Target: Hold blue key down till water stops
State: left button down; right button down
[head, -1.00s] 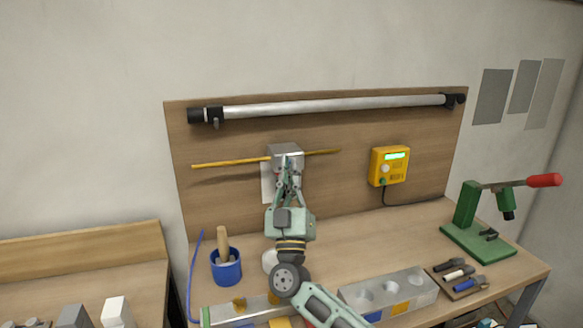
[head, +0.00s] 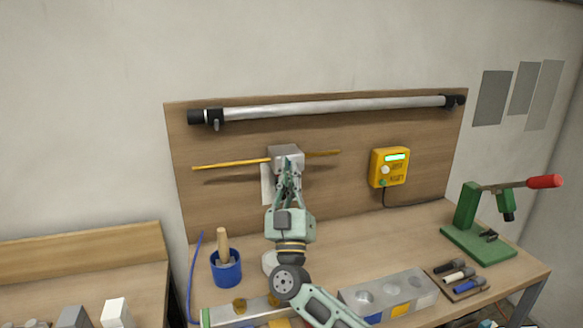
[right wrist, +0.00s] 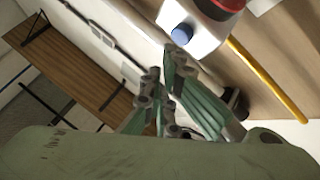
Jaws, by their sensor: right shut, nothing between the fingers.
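A grey box (head: 286,153) is fixed to the wooden back panel, mostly behind my right gripper in the head view. In the right wrist view the box (right wrist: 203,32) shows pale with a red part, and the blue key (right wrist: 182,34) sticks out of it. My right gripper (head: 287,172) is in front of the box, fingers shut and empty. In the right wrist view its fingertips (right wrist: 163,72) are close to the blue key; I cannot tell whether they touch it. The key is hidden in the head view, and no water is visible. My left gripper is not in view.
A yellow rod (head: 232,164) runs behind the box. A yellow device (head: 389,167) with a lit display hangs at right. Below stand a blue pot (head: 226,268), a metal block (head: 350,297) and a green press (head: 466,210). The bench (head: 345,250) between is partly clear.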

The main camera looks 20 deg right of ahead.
jog(key=shift+w, duration=0.15)
jog(key=shift+w, duration=0.3)
jog(key=shift+w, duration=0.4)
dwell(3.4)
jog(key=shift+r, duration=0.1)
jog(key=shift+s+p, duration=0.85)
